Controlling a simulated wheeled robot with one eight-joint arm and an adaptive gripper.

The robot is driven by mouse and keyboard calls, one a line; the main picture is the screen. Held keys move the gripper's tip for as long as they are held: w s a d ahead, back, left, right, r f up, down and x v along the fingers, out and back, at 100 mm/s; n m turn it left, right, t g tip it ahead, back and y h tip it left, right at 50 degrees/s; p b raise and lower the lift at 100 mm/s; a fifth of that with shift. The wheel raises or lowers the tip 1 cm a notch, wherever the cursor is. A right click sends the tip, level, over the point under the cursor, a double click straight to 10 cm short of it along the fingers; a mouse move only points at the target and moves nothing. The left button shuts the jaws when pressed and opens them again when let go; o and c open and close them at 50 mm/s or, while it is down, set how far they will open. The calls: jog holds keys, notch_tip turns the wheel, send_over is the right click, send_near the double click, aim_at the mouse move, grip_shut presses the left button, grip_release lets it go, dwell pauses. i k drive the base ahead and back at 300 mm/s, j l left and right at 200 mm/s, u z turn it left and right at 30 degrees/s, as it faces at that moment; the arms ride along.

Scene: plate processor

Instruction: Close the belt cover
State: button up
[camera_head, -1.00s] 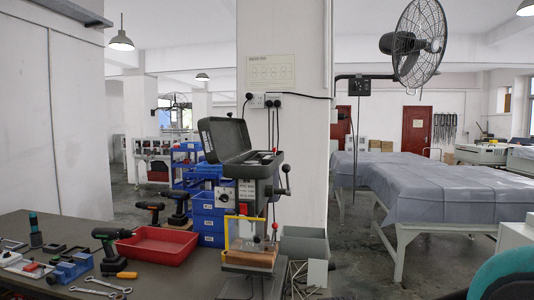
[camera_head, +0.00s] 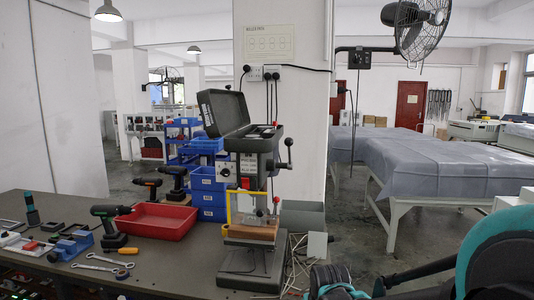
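The belt cover (camera_head: 223,111) is the dark grey lid on top of the drill press (camera_head: 247,185). It stands raised, tilted open on its left side, and the belt housing beneath it is exposed at the top of the machine. The drill press stands on the dark workbench (camera_head: 175,262), with its feed handle (camera_head: 289,154) on the right side. A black and teal part of my arm shows at the lower right, well apart from the cover. My gripper's fingertips cannot be made out.
A red tray (camera_head: 158,221), a cordless drill (camera_head: 109,226), wrenches (camera_head: 100,266) and other tools lie on the bench left of the press. Blue bins (camera_head: 208,197) stand behind. A grey bin (camera_head: 302,215) and thin rods are to the right. A pillar rises behind the press.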

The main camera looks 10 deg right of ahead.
aim_at(222, 112)
jog(key=j+u, duration=0.4)
jog(key=i+j+u, duration=0.1)
jog(key=j+u, duration=0.45)
jog(key=u, duration=0.2)
jog(key=i, duration=0.05)
